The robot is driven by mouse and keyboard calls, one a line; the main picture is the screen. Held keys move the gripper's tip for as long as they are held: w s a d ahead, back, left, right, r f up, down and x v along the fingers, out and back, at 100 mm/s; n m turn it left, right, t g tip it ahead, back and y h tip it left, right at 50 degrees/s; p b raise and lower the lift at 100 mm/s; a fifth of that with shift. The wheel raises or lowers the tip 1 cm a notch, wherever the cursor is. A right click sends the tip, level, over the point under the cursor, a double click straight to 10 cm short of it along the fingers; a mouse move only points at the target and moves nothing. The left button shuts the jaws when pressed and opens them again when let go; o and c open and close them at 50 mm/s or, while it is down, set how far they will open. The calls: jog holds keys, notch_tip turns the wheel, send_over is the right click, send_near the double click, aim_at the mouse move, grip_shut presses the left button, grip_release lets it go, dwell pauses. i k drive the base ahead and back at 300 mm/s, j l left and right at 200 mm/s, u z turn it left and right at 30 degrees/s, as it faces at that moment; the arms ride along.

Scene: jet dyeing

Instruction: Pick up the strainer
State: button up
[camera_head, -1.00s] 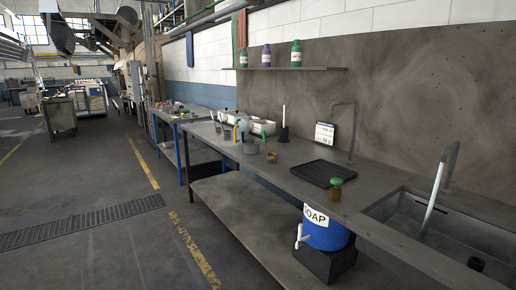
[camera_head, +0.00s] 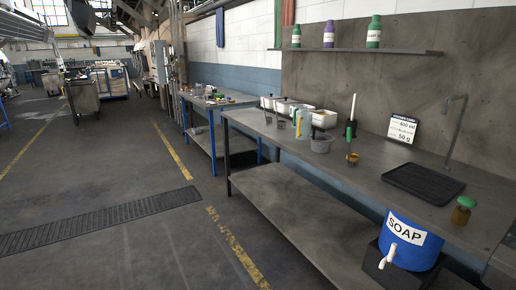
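No item can be told for certain as the strainer at this size. A small brass-coloured item (camera_head: 352,158) with an upright green part above it stands on the grey counter (camera_head: 385,208), and I cannot tell whether it is the strainer. A grey tub (camera_head: 321,144) stands to its left. A clear jug (camera_head: 303,124) is beside the tub. My gripper is not in view.
A black ribbed tray (camera_head: 424,183) and a green-capped jar (camera_head: 462,210) are on the counter's right. A blue soap barrel (camera_head: 410,240) sits below. The floor at left is open, with a drain grate (camera_head: 100,222).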

aim_at(321, 143)
jog(key=i+j+u, duration=0.1)
jog(key=i+u, duration=0.4)
jog(key=i, duration=1.2)
jog(key=i+z, duration=0.25)
jog(key=i, duration=0.2)
jog(key=i+j+z, duration=0.25)
jog(key=i, duration=0.25)
jog(key=i+j+z, duration=0.2)
jog(key=i, duration=0.25)
